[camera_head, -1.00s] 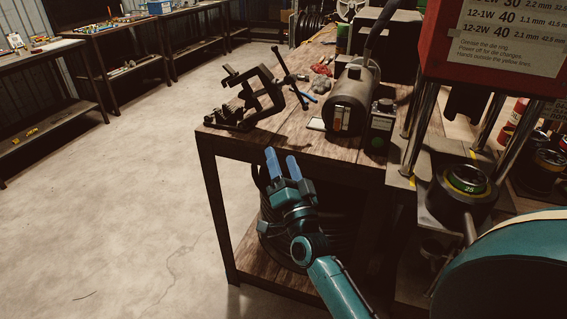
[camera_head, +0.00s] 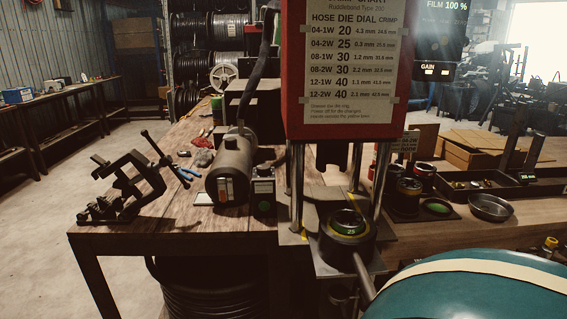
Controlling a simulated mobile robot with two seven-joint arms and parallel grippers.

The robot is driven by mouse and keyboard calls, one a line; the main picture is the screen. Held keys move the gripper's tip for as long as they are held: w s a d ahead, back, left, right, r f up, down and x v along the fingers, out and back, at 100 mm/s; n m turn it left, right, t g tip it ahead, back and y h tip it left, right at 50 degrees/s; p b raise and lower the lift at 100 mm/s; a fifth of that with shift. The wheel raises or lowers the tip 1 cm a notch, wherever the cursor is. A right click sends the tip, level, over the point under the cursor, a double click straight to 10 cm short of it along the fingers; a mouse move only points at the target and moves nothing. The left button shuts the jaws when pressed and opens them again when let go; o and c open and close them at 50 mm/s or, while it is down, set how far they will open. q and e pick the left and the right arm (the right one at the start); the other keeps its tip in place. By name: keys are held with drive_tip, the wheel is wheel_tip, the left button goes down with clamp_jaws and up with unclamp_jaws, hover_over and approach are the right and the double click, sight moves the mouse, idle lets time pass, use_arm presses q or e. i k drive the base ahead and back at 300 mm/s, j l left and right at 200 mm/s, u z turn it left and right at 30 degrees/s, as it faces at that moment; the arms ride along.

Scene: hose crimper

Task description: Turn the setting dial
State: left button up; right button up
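The crimper stands at centre right, with a red head (camera_head: 299,65) on bright posts over a dark round die holder (camera_head: 346,247). A green-rimmed die ring marked 25 (camera_head: 348,222) sits in the holder. A white chart (camera_head: 350,55) on the red head lists hose, die, dial and crimp values. I cannot make out the setting dial for certain. A small dark box with a light round spot on top (camera_head: 263,187) stands beside the grey motor (camera_head: 231,168); its front detail is too small to read. Neither gripper is in view.
A black clamp vise (camera_head: 130,190) and blue-handled pliers (camera_head: 187,173) are on the wooden bench (camera_head: 180,226) at left. A metal bowl (camera_head: 490,207), a black tray (camera_head: 476,183) and dies (camera_head: 406,193) are at right. My teal body part fills the lower right.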

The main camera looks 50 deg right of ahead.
sight(261, 169)
drive_tip(key=i+j+z, duration=0.15)
drive_tip(key=z, duration=0.25)
drive_tip(key=i+j+z, duration=0.1)
drive_tip(key=z, duration=0.3)
drive_tip(key=j+z, duration=0.35)
drive_tip(key=i+j+z, duration=0.2)
drive_tip(key=j, duration=0.25)
drive_tip(key=j+z, duration=0.2)
drive_tip(key=j, duration=0.3)
